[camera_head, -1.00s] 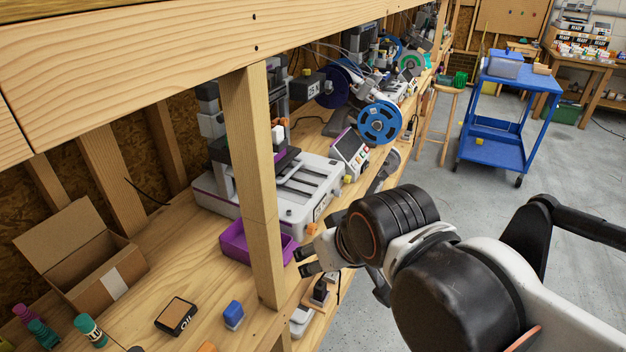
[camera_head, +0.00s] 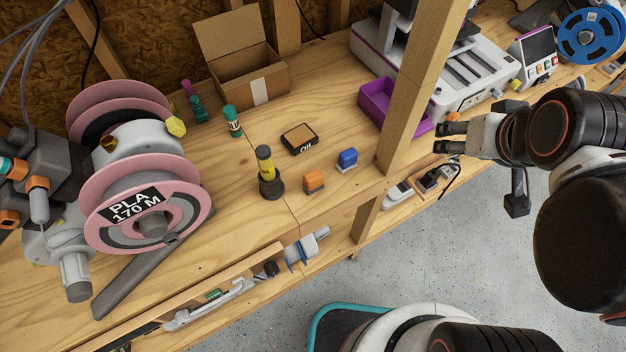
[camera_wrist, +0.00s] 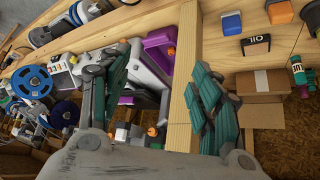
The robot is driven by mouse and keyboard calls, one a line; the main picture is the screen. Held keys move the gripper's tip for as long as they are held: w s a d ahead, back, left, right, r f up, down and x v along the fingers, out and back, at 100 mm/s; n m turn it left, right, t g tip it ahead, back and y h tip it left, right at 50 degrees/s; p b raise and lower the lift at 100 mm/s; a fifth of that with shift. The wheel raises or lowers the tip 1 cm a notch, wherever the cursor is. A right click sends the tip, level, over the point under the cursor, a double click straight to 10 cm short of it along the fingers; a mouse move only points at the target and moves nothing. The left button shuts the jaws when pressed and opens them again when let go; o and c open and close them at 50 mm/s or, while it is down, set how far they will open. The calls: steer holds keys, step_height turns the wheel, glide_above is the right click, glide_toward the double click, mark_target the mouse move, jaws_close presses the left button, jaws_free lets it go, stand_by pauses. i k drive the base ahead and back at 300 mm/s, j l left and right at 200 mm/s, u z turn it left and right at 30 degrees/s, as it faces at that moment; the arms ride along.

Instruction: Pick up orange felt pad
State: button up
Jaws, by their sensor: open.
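A small orange block (camera_head: 314,181), which looks like the orange felt pad, sits on the wooden bench near its front edge. It is left of a blue block (camera_head: 347,159). In the wrist view the orange block (camera_wrist: 279,11) is at the top right, partly cut off by the frame. My gripper (camera_head: 442,137) is open and empty, well to the right of it, beyond the wooden post. The wrist view shows the green-padded fingers (camera_wrist: 158,95) spread apart, with the post between them and the camera looking across the bench.
A wooden post (camera_head: 414,95) stands between my gripper and the block. A lower shelf holds tools.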

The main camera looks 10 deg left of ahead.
mark_target(313, 180)
steer(key=l+u, duration=0.15)
steer(key=u, duration=0.2)
steer(key=l+u, duration=0.15)
steer(key=u, duration=0.25)
